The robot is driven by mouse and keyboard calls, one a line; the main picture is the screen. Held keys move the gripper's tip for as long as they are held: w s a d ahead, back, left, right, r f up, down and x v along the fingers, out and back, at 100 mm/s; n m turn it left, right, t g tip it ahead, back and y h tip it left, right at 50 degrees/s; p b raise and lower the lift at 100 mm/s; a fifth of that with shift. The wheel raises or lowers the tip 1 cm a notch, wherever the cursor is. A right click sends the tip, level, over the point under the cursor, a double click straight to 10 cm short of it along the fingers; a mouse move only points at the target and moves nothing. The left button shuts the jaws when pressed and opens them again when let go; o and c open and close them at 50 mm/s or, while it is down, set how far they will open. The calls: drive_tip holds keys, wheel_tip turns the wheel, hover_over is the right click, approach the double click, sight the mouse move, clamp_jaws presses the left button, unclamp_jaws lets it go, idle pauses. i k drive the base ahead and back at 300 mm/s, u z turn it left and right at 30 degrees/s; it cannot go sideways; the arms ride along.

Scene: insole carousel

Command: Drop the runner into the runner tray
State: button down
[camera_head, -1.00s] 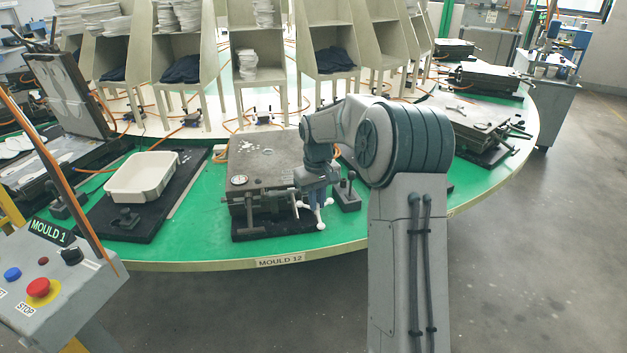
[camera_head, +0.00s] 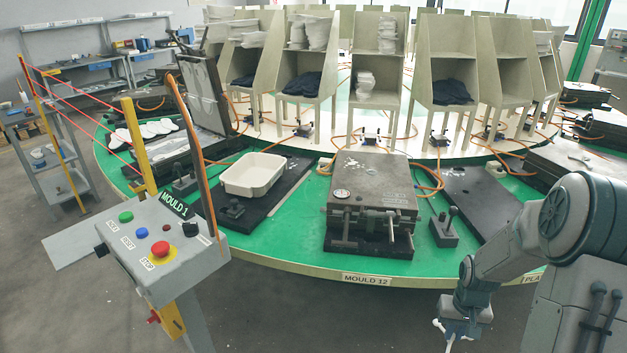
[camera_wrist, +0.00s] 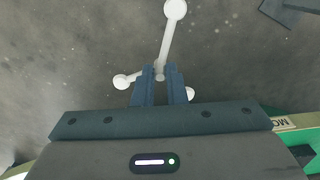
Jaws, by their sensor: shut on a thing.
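The runner (camera_wrist: 168,38) is a thin white branched piece with round knobs at its ends. In the wrist view my gripper (camera_wrist: 159,76) is shut on its middle, with one long branch pointing up and two knobs beside the fingers. In the head view my gripper (camera_head: 457,328) hangs low at the right, past the front edge of the carousel, with only a bit of the runner showing below. A white open tray (camera_head: 243,187), seemingly empty, stands on a black plate on the carousel, left of the closed mould. My gripper is well to its right.
The closed metal mould (camera_head: 372,190) sits behind the MOULD 12 label. A control post (camera_head: 160,245) with buttons stands at the front left, close to the tray. Bare grey floor lies in front of the carousel (camera_head: 300,262).

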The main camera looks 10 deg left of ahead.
sight(257, 182)
drive_tip(key=z, duration=0.35)
drive_tip(key=k, duration=0.4)
drive_tip(key=u, duration=0.25)
drive_tip(key=i, duration=0.85)
drive_tip(key=u, duration=1.35)
drive_tip(key=i, duration=0.8)
drive_tip(key=u, duration=0.65)
